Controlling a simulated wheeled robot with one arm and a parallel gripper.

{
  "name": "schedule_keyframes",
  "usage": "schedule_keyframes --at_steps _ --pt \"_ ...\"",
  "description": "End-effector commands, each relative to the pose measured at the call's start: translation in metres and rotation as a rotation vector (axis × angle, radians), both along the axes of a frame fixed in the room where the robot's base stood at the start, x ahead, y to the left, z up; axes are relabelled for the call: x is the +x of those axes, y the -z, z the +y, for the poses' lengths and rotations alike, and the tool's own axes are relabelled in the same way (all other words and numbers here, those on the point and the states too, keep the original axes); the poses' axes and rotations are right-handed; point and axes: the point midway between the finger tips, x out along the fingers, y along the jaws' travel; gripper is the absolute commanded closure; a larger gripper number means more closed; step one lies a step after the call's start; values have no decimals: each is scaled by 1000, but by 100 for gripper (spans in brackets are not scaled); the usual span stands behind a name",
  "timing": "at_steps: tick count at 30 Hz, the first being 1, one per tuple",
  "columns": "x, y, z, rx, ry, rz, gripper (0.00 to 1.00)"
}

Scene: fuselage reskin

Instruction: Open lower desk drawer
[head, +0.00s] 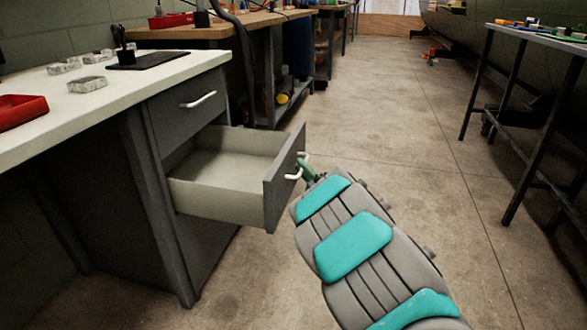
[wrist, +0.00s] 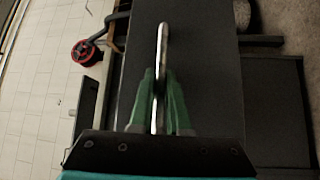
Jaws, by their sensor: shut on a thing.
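The lower desk drawer (head: 225,184) is pulled well out of the grey desk cabinet and looks empty inside. Its front panel carries a white bar handle (head: 294,174). My gripper (head: 308,168) is at this handle, at the end of my grey and teal arm. In the wrist view the green fingers of my gripper (wrist: 159,95) stand on both sides of the handle (wrist: 161,60), shut on it. The upper drawer (head: 188,105) above is closed and has its own white handle.
The white desktop (head: 120,75) holds a red tray (head: 20,110), several small clear boxes and a black pad. A wooden workbench (head: 215,28) stands behind the desk. A dark metal table (head: 540,40) stands at the right. The concrete floor between is clear.

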Motion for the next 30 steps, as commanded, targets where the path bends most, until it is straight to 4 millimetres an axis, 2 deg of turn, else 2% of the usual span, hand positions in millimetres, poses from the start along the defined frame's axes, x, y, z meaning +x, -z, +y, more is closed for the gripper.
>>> schedule_keyframes --at_steps 13,14,21,30 --pt "-1 1 -4 0 1 1 100" --pt "-1 1 -4 -1 1 2 84" --pt "-1 0 -3 0 1 1 57" --pt "-2 0 -4 0 1 1 55"
